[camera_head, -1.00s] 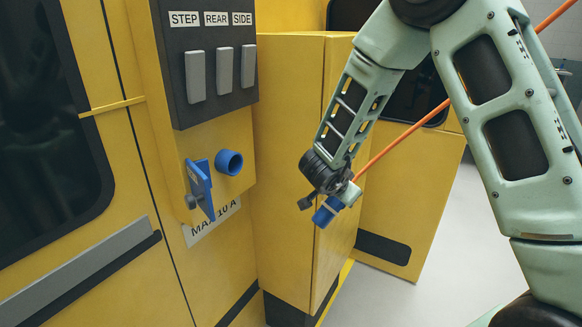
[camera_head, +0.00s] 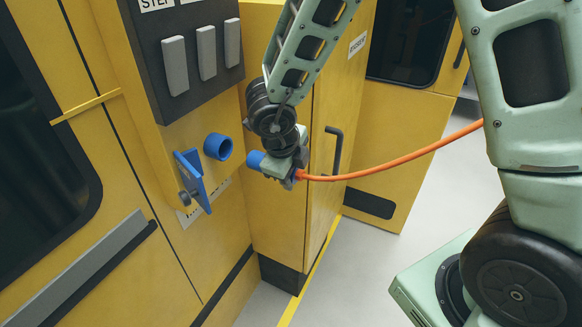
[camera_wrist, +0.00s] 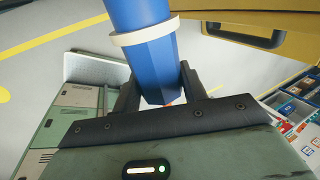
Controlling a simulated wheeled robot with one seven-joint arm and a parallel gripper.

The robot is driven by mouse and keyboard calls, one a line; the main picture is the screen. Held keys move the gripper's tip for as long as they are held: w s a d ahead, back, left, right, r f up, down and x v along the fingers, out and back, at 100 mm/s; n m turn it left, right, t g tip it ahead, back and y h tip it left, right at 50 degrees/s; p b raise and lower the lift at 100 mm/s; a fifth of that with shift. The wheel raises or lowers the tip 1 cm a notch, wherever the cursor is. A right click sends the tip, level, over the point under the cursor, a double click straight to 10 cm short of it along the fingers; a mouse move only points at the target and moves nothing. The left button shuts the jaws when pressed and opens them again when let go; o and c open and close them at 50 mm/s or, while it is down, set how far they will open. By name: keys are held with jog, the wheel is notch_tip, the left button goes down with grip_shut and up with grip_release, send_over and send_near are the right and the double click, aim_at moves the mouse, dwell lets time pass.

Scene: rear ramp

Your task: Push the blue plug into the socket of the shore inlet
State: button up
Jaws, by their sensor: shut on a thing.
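The blue plug (camera_head: 256,160) is held in my gripper (camera_head: 284,169), with an orange cable trailing from its back to the right. In the wrist view the plug (camera_wrist: 143,40) is a blue cylinder with a pale collar, and the jaws (camera_wrist: 160,92) are shut around its lower body. The shore inlet's blue round socket (camera_head: 218,147) sticks out of the yellow panel just left of the plug. The plug's front points left toward the socket, with a short gap between them. The inlet's blue flap cover (camera_head: 192,180) stands swung open at the left of the socket.
A dark switch panel (camera_head: 180,70) with several grey levers is above the inlet. A yellow cabinet (camera_head: 285,215) with a dark handle (camera_head: 334,150) stands right behind my gripper. The orange cable (camera_head: 410,147) hangs across to the right. Grey floor is open below.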

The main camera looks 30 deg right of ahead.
aim_at(254, 158)
jog(key=shift+a+r+p, duration=0.1)
jog(key=shift+r+p, duration=0.25)
jog(key=shift+p, duration=0.2)
jog(key=shift+w+a+f+p, duration=0.1)
jog(key=shift+w+a+p, duration=0.65)
jog(key=shift+w, duration=0.4)
jog(key=shift+w+a+f+p, duration=0.1)
jog(key=shift+w+a+p, duration=0.4)
jog(key=shift+w+a, duration=0.55)
jog(key=shift+w+d, duration=0.1)
jog(key=shift+r+p, duration=0.1)
jog(key=shift+p, duration=0.65)
jog(key=shift+w+a+p, duration=0.75)
jog(key=shift+w+a, duration=0.05)
jog(key=shift+w, duration=0.3)
jog(key=shift+w+a+p, duration=0.7)
jog(key=shift+w+a, duration=0.1)
jog(key=shift+w, duration=0.3)
dwell(0.4)
jog(key=o, duration=1.3)
jog(key=shift+c, duration=0.2)
